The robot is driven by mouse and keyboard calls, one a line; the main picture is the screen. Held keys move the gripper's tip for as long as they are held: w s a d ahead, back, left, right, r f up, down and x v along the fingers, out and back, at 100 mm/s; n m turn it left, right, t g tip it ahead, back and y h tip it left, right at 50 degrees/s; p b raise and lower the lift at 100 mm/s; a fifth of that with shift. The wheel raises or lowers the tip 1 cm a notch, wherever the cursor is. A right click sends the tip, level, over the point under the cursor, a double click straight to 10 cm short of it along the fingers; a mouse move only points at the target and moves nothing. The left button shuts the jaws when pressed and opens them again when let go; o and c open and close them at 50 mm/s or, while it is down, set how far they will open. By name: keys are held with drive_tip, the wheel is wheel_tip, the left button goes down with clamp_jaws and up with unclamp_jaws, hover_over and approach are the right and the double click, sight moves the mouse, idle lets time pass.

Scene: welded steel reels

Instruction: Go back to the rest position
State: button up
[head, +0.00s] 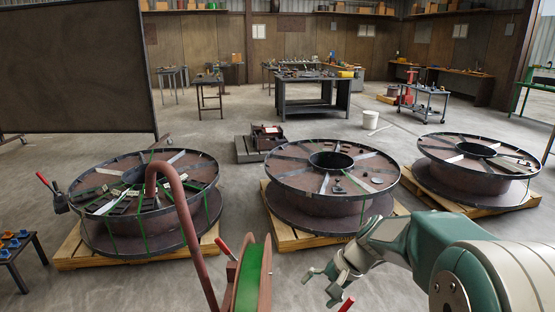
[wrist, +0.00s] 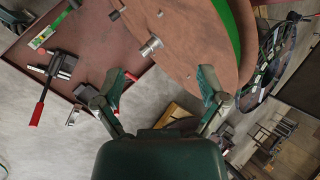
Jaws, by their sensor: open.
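My gripper (head: 322,285) shows low in the head view, right of the small reel of green strapping (head: 252,280). Its two fingers also show in the wrist view (wrist: 162,80), spread well apart. I see nothing held between them. In the wrist view the brown side disc of the strapping reel (wrist: 180,45), with bolts on its face, lies beyond the fingertips. I cannot tell how wide the gap to it is.
Three big steel reels, left (head: 110,225), middle (head: 320,205) and right (head: 470,185), sit on wooden pallets. A bent brown pipe (head: 187,225) rises beside the strapping reel. A reddish tray (wrist: 90,40) carries a red-handled tool (wrist: 52,82). Open floor lies between the big reels.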

drive_tip(key=s+d+r+n+t+h, duration=0.2)
drive_tip(key=s+r, duration=0.3)
drive_tip(key=s, duration=0.5)
drive_tip(key=s+d+r+n+t+h, duration=0.3)
drive_tip(key=s+d+r+h, duration=0.1)
drive_tip(key=s, duration=0.7)
drive_tip(key=shift+s+r+n+h, duration=0.15)
drive_tip(key=shift+r+n+h, duration=0.15)
drive_tip(key=shift+r+h, duration=0.1)
drive_tip(key=c, duration=0.5)
